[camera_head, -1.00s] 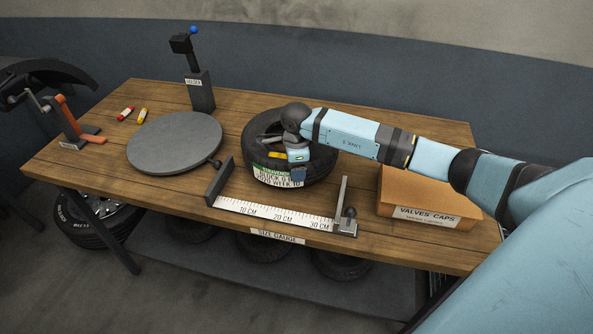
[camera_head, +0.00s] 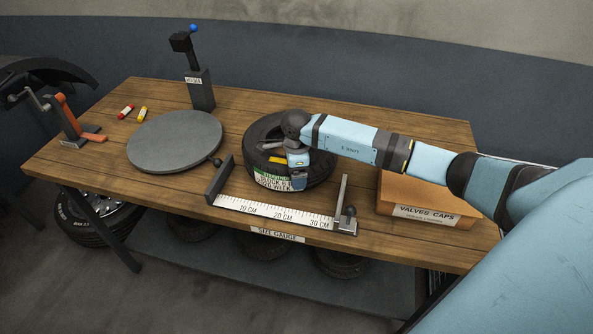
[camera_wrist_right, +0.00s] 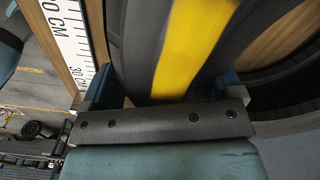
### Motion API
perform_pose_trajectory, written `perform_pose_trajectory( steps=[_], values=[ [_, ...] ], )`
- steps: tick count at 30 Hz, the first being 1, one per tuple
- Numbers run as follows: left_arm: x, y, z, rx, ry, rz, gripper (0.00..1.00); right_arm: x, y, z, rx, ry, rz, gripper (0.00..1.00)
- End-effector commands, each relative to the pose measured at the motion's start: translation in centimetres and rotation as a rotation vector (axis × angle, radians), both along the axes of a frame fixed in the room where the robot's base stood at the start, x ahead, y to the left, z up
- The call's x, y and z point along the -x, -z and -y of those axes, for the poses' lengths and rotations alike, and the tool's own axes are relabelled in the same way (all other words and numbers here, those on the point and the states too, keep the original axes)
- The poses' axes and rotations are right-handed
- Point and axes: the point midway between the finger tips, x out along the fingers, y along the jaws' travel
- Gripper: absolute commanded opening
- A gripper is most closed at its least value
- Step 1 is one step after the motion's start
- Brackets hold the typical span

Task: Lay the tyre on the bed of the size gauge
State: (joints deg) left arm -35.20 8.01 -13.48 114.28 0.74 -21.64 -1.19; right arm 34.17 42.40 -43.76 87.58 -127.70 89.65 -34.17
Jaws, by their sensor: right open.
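The black tyre (camera_head: 257,136) lies flat on the wooden bench, just behind the size gauge (camera_head: 275,214). A white and green label (camera_head: 270,180) is on its near side. My right gripper (camera_head: 298,170) is at the near right part of the tyre, pointing down. In the right wrist view the gripper (camera_wrist_right: 168,85) is open, with the black tyre wall and its yellow band (camera_wrist_right: 190,50) between its blue fingers. The gauge's scale (camera_wrist_right: 68,35) shows beside it. My left gripper is not in view.
A grey round plate (camera_head: 172,142) is left of the tyre, with a dark post (camera_head: 201,90) behind it. A valves-caps box (camera_head: 430,197) stands to the right. The gauge has an upright stop at each end (camera_head: 219,180). Its scale bed is clear.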

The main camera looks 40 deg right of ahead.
Motion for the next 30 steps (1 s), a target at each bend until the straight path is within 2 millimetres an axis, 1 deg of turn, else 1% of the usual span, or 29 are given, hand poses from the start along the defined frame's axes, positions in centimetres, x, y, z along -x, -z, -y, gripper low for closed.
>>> perform_pose_trajectory(
  steps=[1,2,5,12,15,20,21,23,25,26,29,30],
  values=[
    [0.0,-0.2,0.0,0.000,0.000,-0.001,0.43,0.0,-0.5,0.0,0.000,0.000,0.001,0.85],
    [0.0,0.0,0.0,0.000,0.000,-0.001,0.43,-0.1,-0.8,0.0,0.000,0.000,0.002,0.85],
    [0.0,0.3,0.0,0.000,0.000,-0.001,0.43,-0.1,-2.4,0.1,0.001,-0.001,0.004,0.85],
    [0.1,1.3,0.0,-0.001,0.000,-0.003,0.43,-0.1,-7.7,0.0,0.001,-0.001,0.004,0.85],
    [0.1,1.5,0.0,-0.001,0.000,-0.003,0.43,0.0,-9.5,0.1,0.002,0.000,0.004,0.85],
    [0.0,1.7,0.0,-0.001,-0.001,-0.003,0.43,-0.1,-11.5,0.0,0.000,-0.001,0.002,0.85],
    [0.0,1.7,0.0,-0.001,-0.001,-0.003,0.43,0.0,-11.7,-0.1,-0.003,-0.001,0.001,0.85],
    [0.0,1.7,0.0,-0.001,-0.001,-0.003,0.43,0.2,-11.5,-0.8,-0.028,-0.004,-0.002,0.85],
    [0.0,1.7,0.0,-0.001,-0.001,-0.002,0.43,0.8,-10.3,-2.7,-0.107,-0.010,-0.014,0.85],
    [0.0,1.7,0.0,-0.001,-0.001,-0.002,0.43,1.3,-9.6,-4.1,-0.163,-0.013,-0.020,0.85],
    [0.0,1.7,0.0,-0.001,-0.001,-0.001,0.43,3.9,-6.7,-11.0,-0.455,0.010,-0.064,0.85],
    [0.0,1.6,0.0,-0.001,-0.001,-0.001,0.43,5.2,-6.0,-14.2,-0.607,0.045,-0.092,0.85]
  ],
)
